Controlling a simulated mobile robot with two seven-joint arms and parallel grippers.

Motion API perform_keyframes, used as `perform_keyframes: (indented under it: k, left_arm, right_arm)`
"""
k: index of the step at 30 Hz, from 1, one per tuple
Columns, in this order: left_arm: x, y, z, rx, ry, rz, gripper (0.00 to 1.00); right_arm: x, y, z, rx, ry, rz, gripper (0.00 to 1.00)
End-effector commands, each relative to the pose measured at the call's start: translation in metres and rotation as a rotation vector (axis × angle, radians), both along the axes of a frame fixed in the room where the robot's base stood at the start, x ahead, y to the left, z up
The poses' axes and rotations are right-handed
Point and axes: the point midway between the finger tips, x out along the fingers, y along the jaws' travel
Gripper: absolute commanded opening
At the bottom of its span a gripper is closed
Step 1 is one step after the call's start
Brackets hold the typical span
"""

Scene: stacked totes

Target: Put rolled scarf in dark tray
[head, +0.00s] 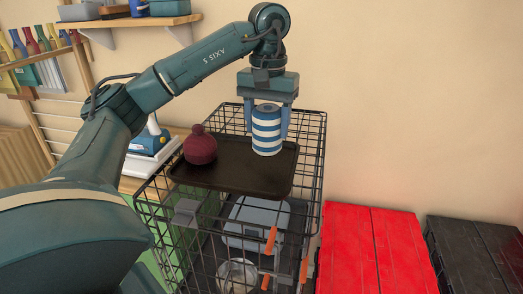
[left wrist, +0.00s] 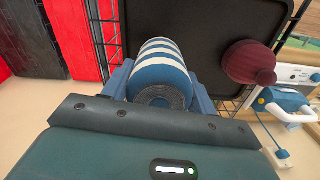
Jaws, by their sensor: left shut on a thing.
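The rolled scarf (head: 267,130) is a blue and white striped roll and stands upright at the right part of the dark tray (head: 235,178). My left gripper (head: 267,125) points down from above and is shut on the scarf, with a finger on each side. In the left wrist view the scarf (left wrist: 160,72) sits between the fingers, over the dark tray (left wrist: 205,28). I cannot tell whether its lower end touches the tray. My right gripper is not in view.
A dark red knitted hat (head: 200,146) lies on the tray's left part. The tray rests on a black wire cage (head: 318,150) holding a grey-blue container (head: 255,220). A red tote (head: 370,245) and a black tote (head: 475,255) stand at right.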

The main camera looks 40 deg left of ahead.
Motion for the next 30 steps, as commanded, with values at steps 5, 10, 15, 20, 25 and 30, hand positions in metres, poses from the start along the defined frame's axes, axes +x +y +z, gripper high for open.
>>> perform_keyframes:
  k: [5,10,15,20,25,30]
  left_arm:
    - [0.000,0.000,-0.021,0.000,0.001,0.000,0.33]
    - [-0.001,0.001,-0.041,0.002,0.001,0.002,0.33]
    - [0.000,0.000,-0.048,0.000,-0.003,0.001,0.33]
    - [0.000,0.000,-0.048,0.000,-0.002,0.001,0.33]
    - [0.000,0.000,-0.051,0.000,-0.002,0.001,0.62]
    - [0.000,0.000,-0.050,0.000,-0.002,0.001,0.76]
  right_arm:
    - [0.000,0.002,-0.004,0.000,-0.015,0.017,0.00]
    - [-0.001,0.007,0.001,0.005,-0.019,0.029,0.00]
    - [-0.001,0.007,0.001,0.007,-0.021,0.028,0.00]
    - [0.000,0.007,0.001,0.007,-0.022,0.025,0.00]
    - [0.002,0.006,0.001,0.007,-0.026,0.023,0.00]
    - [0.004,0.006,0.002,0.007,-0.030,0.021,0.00]
